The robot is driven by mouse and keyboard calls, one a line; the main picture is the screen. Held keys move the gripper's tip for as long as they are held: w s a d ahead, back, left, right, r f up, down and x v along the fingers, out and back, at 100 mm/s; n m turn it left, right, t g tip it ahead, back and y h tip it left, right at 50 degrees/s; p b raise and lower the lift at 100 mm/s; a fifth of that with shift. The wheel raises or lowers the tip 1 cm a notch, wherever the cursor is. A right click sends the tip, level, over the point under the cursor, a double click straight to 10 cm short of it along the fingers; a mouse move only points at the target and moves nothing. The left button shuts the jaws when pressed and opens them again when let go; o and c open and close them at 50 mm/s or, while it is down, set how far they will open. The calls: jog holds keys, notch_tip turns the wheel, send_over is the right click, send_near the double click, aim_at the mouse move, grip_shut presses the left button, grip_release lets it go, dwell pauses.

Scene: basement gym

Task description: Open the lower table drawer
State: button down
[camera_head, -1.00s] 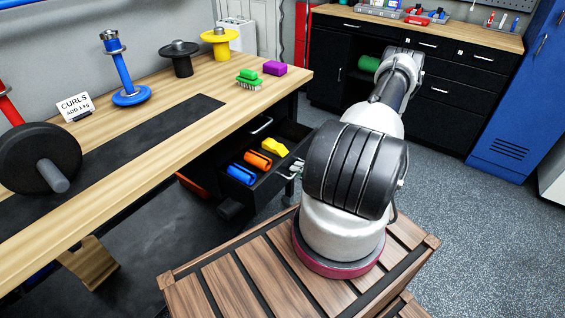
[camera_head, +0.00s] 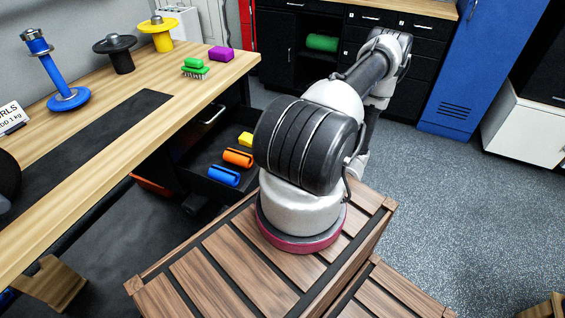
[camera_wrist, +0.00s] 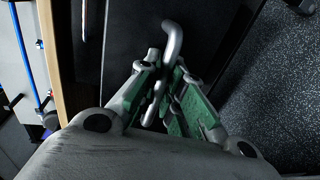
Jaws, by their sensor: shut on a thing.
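The lower table drawer (camera_head: 203,163) stands pulled out beneath the workbench in the head view. Blue, orange and yellow pieces lie in it. Its front is hidden behind my arm. In the wrist view my gripper (camera_wrist: 163,73) has its green-padded fingers closed around a bent grey metal handle (camera_wrist: 173,38). The handle stands off a dark panel (camera_wrist: 125,40). My gripper is hidden in the head view.
The wooden workbench (camera_head: 125,128) is at the left, with another handle (camera_head: 212,114) under its top. Dark cabinets (camera_head: 280,45) and a blue locker (camera_head: 480,70) stand at the back.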

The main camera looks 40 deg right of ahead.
jog(key=c, duration=1.5)
grip_release()
jog(key=shift+c, duration=0.2)
jog(key=v, duration=1.2)
